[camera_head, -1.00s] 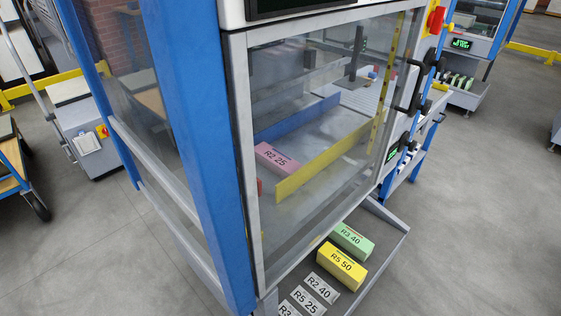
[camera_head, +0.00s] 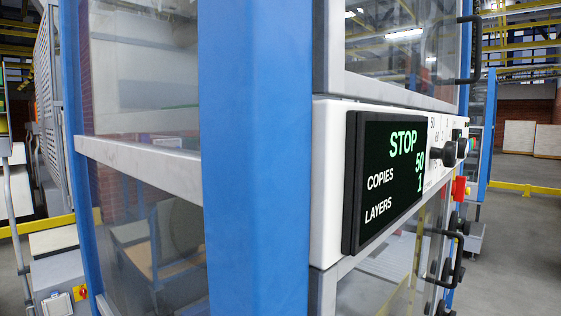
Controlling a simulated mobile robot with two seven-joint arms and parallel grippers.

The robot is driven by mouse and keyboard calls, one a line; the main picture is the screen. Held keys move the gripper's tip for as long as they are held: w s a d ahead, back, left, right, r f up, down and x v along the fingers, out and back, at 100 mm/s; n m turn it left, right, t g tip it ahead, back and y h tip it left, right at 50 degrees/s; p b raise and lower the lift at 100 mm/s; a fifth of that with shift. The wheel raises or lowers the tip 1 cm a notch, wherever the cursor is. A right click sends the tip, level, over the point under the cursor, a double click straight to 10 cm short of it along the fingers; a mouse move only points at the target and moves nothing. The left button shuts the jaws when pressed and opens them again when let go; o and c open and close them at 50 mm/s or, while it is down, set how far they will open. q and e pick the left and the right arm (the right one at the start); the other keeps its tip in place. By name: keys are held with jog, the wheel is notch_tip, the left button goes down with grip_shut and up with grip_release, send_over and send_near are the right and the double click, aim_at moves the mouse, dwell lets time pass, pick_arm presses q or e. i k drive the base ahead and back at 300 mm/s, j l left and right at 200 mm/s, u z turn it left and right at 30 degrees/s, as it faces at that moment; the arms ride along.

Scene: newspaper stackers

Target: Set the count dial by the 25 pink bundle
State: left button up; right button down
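The stacker's black display (camera_head: 390,180) reads STOP, COPIES 50, LAYERS 1 in green and white. To its right on the white panel is a black knob (camera_head: 443,156), seen nearly edge-on, with another black knob (camera_head: 461,147) close behind it. Small scale marks show above them, with a 50 legible; I cannot tell which way the knobs point. The pink bundle is not in view now; in the earlier frame a pink bundle marked R2 25 lies inside the stacker. Neither gripper is in view.
A blue corner post (camera_head: 255,160) stands close in front of me. Black door handles (camera_head: 453,258) stick out below the panel, with a red switch (camera_head: 459,189) beyond. Open floor (camera_head: 515,255) lies to the right.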

aim_at(448, 153)
jog(key=i+j+z, duration=0.1)
jog(key=j, duration=0.2)
jog(key=i+j+z, duration=0.1)
jog(key=j, duration=0.25)
jog(key=i+j+z, duration=0.1)
jog(key=i+j, duration=0.15)
jog(key=k+l+z, duration=0.35)
jog(key=k+l, duration=0.15)
jog(key=l+z, duration=0.15)
jog(key=l, duration=0.4)
